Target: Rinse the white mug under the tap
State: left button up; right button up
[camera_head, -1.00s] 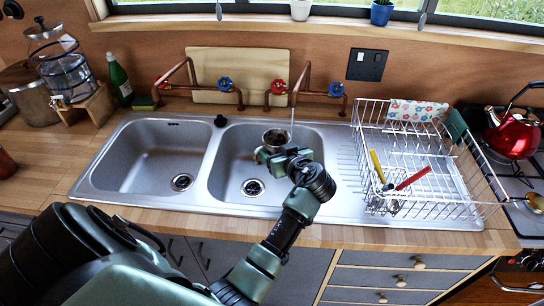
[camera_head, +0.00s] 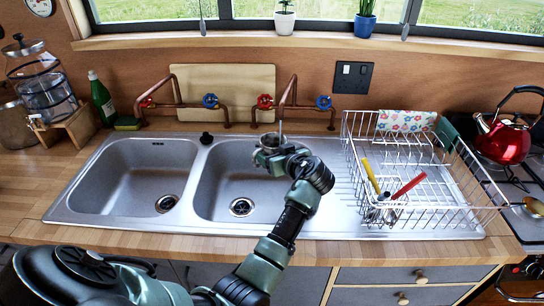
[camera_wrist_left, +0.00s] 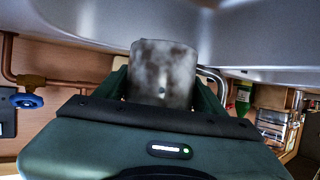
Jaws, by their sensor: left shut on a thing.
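The white mug (camera_head: 270,141) is above the right sink basin (camera_head: 226,187), under or very close to the spout of the right copper tap (camera_head: 282,100). Its wall looks grey with brown stains in the left wrist view (camera_wrist_left: 163,72). My left gripper (camera_head: 271,156) is shut on the mug, with its fingers on either side in the wrist view. A thin pale stream (camera_head: 281,127) hangs from the spout down to the mug. I cannot tell whether it falls inside the rim. My right gripper is not in view.
The left basin (camera_head: 137,180) is empty. A wire dish rack (camera_head: 440,205) with cutlery stands on the right drainer. A second copper tap (camera_head: 180,104), a green bottle (camera_head: 102,99) and a red kettle (camera_head: 503,138) are behind and to the sides.

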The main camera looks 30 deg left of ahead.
aim_at(258, 165)
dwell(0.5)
pick_arm(q)
jog(key=shift+d, duration=0.15)
jog(key=shift+w+d+r+b, duration=0.1)
jog(key=shift+w+d+b, duration=0.05)
jog(key=shift+d+b, duration=0.25)
jog(key=shift+a, duration=0.6)
jog(key=shift+s, duration=0.25)
jog(key=shift+s+d+p, duration=0.2)
jog(key=shift+s+p, duration=0.15)
jog(key=shift+s, duration=0.25)
jog(key=shift+s+d+p, duration=0.15)
jog(key=shift+s+p, duration=0.2)
jog(key=shift+s, duration=0.25)
jog(key=shift+s+d+p, duration=0.2)
jog(key=shift+s+p, duration=0.05)
jog(key=shift+s, duration=0.6)
jog(key=shift+s+d+p, duration=0.25)
jog(key=shift+s, duration=0.65)
jog(key=shift+s+d+p, duration=0.2)
jog(key=shift+s+p, duration=0.05)
jog(key=shift+s, duration=0.6)
